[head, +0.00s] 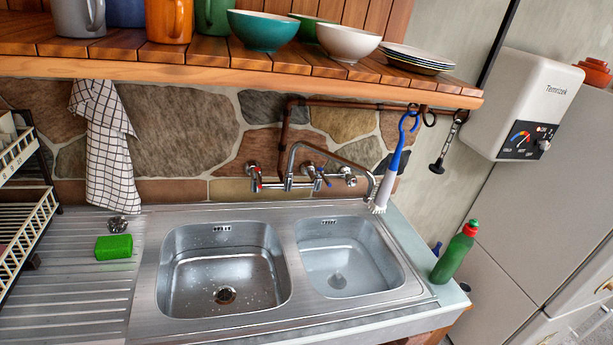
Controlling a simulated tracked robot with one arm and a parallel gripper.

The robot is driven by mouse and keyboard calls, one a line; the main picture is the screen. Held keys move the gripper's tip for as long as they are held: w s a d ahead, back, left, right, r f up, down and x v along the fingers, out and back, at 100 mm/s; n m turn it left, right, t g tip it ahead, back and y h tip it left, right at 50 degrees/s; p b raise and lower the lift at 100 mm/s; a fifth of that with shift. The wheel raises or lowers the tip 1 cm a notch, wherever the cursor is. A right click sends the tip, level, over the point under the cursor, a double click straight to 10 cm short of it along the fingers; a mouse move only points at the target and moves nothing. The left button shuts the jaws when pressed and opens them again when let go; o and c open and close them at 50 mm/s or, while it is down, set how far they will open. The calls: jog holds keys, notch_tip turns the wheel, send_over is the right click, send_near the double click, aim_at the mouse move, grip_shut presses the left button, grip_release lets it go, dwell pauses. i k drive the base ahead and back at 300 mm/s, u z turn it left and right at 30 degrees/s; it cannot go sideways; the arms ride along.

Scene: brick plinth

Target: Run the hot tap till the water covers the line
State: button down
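A wall-mounted mixer tap (290,183) sits behind the steel sink. A red-marked handle (256,178) is at its left and a blue-marked handle (319,180) is to the right of it. The curved spout (340,158) reaches right, its end at the back right of the right basin (349,258). I cannot make out a running stream. The right basin looks pale and smooth, with a blurred drain; I cannot tell the water depth or see a line. The left basin (228,262) shows droplets and a dark drain. My gripper is not in view.
A wooden shelf (240,65) with mugs and bowls overhangs the tap. A blue-handled brush (398,155) hangs near the spout end. A green bottle (456,252) stands right of the sink, a green sponge (114,246) left. A white water heater (514,105) is on the right.

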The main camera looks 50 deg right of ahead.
aim_at(257, 171)
jog(key=z, duration=0.45)
jog(key=i, duration=0.75)
jog(key=z, duration=0.5)
jog(key=k, duration=0.75)
jog(key=z, duration=0.15)
jog(key=i, duration=1.25)
jog(key=u, duration=0.1)
